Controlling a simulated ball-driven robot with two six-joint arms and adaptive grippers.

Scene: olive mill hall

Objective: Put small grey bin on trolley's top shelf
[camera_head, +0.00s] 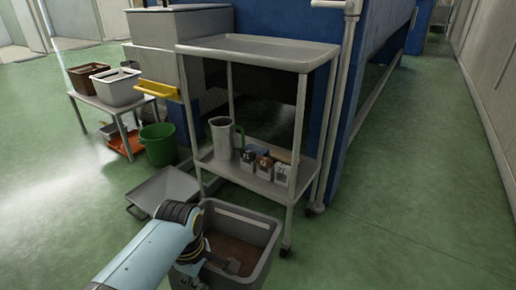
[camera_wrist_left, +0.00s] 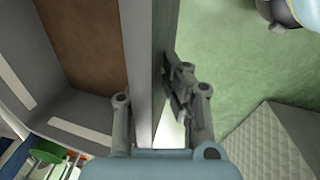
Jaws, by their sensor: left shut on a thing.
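The small grey bin (camera_head: 266,232) is in front of the trolley, open side up, with a brown inside bottom. My left gripper (camera_head: 203,262) is shut on its near left wall. In the left wrist view the fingers of that gripper (camera_wrist_left: 152,92) lie on both sides of the bin's wall (camera_wrist_left: 140,45). I cannot tell whether the bin rests on the floor or hangs just above it. The grey trolley (camera_head: 325,95) stands behind the bin, and its top shelf (camera_head: 258,50) is empty.
The trolley's lower shelf holds a grey jug (camera_head: 222,138) and several small cartons (camera_head: 264,166). A grey pan (camera_head: 165,188) and a green bucket (camera_head: 158,146) stand left. A low table (camera_head: 112,105) carries two bins. The floor at right (camera_head: 400,200) is clear.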

